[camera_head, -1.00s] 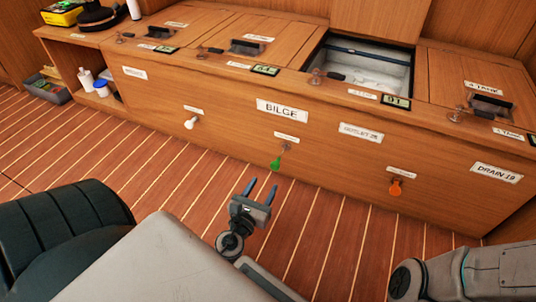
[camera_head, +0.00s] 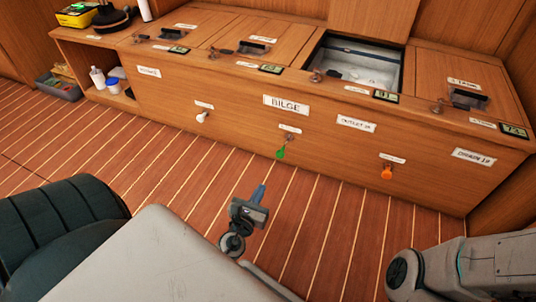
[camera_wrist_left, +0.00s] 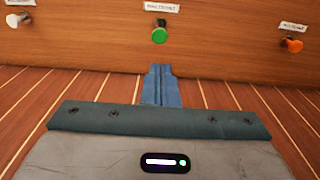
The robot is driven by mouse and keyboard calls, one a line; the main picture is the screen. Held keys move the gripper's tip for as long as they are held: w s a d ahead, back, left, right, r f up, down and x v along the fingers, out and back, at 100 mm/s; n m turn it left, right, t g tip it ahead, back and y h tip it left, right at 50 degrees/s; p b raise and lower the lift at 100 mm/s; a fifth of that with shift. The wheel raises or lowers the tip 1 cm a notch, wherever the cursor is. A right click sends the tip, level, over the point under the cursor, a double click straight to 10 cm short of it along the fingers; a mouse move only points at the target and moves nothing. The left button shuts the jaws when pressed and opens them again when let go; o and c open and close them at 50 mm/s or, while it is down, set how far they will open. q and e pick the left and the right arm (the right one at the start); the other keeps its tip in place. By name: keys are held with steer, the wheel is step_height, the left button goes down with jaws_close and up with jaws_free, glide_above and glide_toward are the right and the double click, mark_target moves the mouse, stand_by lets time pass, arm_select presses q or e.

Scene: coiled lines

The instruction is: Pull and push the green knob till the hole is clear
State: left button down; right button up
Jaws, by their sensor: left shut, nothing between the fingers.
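The green knob (camera_head: 281,153) sticks out from the wooden cabinet front, below the BILGE sign. It also shows in the left wrist view (camera_wrist_left: 159,34), straight ahead of my fingers, with a small label above it. My left gripper (camera_head: 259,191) is shut and empty, its blue fingertips (camera_wrist_left: 161,72) together. It is in front of the knob and apart from it, lower in the picture. No hole by the knob can be made out. My right gripper is out of view; only part of my right arm shows at the lower right.
A white knob (camera_head: 202,117) is left of the green one, and an orange knob (camera_head: 386,172) is to the right. An open hatch (camera_head: 357,66) is in the cabinet top. Striped floor (camera_head: 330,225) lies clear before the cabinet.

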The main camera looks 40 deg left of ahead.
arm_select(q)
steer(key=b, duration=0.1)
glide_toward(281, 150)
steer(key=x, duration=0.4)
steer(key=shift+w+f, duration=0.15)
steer(key=shift+f, duration=0.2)
steer(key=shift+w, duration=0.2)
steer(key=x, duration=0.5)
steer(key=shift+w+r, duration=0.2)
steer(key=shift+w, duration=0.1)
steer(key=shift+w+a, duration=0.1)
steer(key=shift+w, duration=0.15)
steer(key=shift+r, duration=0.2)
steer(key=shift+a, duration=0.1)
